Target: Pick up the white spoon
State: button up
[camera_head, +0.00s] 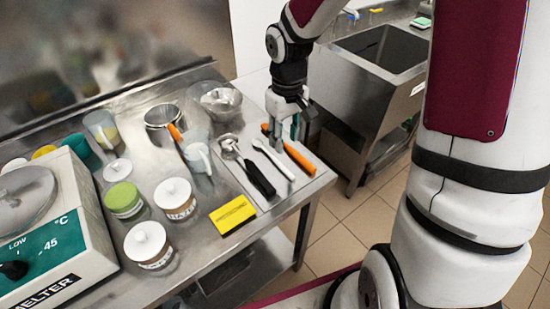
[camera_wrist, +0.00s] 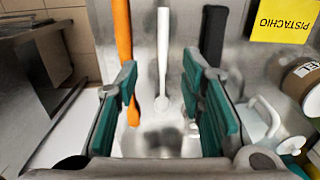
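The white spoon (camera_head: 272,157) lies on the steel table near its right end, between an orange-handled tool (camera_head: 298,157) and a black-handled scoop (camera_head: 259,178). In the wrist view the white spoon (camera_wrist: 163,50) runs lengthwise between the two fingers of my gripper (camera_wrist: 160,72). The fingers have teal pads, stand wide apart and hold nothing. In the head view my gripper (camera_head: 291,124) is just beyond the spoon's far end. The orange handle (camera_wrist: 122,38) passes close to the left finger and the black handle (camera_wrist: 213,35) close to the right finger.
A yellow pistachio label (camera_head: 232,214) lies at the table's front. A melter (camera_head: 50,235) fills the left end. A sink (camera_head: 385,50) is beyond, at right.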

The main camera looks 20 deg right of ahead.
send_over(282, 166)
jog(key=f, duration=0.4)
jog(key=shift+d+f, duration=0.25)
jog(key=shift+a+f, duration=0.15)
jog(key=shift+f, duration=1.2)
jog(key=shift+a+f, duration=0.1)
jog(key=shift+f, duration=1.2)
jog(key=shift+c, duration=0.2)
grip_shut()
